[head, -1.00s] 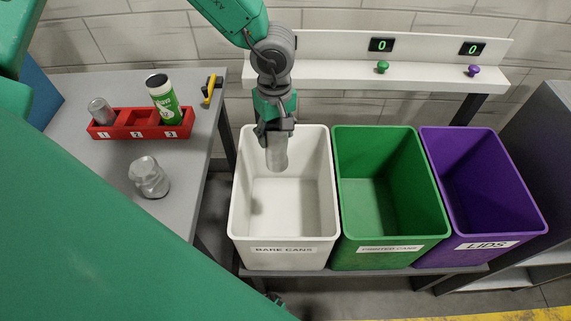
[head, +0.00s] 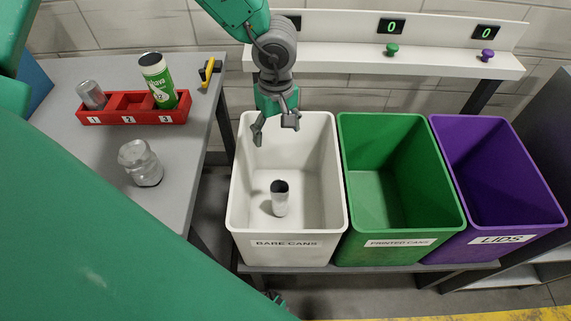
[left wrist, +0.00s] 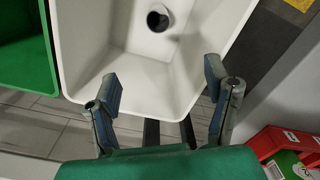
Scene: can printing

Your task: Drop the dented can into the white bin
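The bare metal can (head: 280,198) is inside the white bin (head: 238,205), which is labelled BARE CANS. It appears upright, with its dark open end facing up; any dent is too small to make out. My left gripper (head: 275,127) is open and empty above the back part of the bin, apart from the can. In the left wrist view, the open fingers (left wrist: 160,85) spread at the white bin's edge (left wrist: 75,92), with the can (left wrist: 158,18) beyond them at the top.
A green bin (head: 400,252) and a purple bin (head: 470,252) stand to the right. On the grey table (head: 95,155) are a red rack (head: 130,118) holding a bare can (head: 92,95) and a green printed can (head: 158,80), a clear jar (head: 141,163) and a yellow-black tool (head: 208,72).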

